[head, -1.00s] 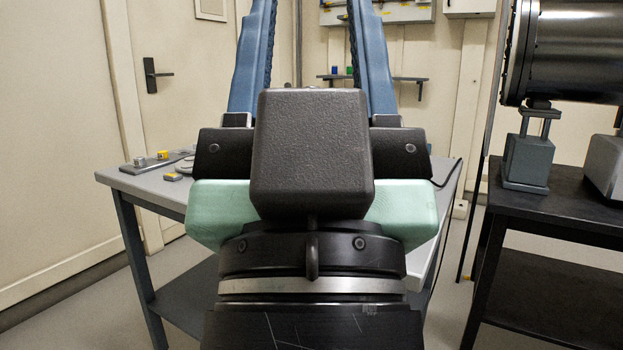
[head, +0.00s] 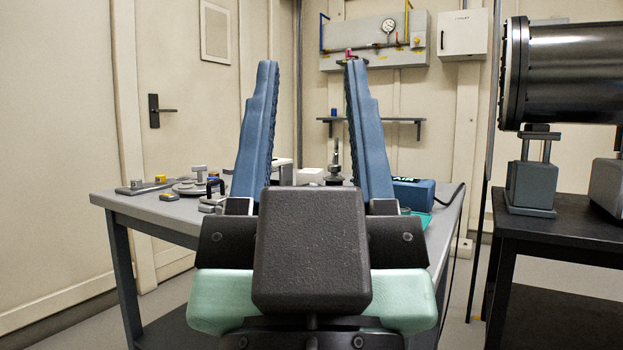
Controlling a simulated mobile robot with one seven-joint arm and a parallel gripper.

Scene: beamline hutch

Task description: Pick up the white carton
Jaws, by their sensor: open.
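My gripper (head: 311,66) is open in the head view, its two long blue fingers spread and pointing up and away, with nothing held between them. A small white box-like thing (head: 309,176) shows low between the fingers, on the far part of the grey table (head: 140,206). Another pale, white-topped thing (head: 284,172) stands just left of it, partly behind the left finger. My gripper body hides their lower parts. I cannot tell for sure which is the white carton. Neither visibly touches the fingers.
A dark post-like part (head: 335,165) stands right of the white things. A blue block (head: 413,192) lies right of the right finger. Small metal parts (head: 197,186) and a flat plate (head: 144,186) sit on the table's left. A black bench (head: 555,235) carries a large cylinder (head: 570,75).

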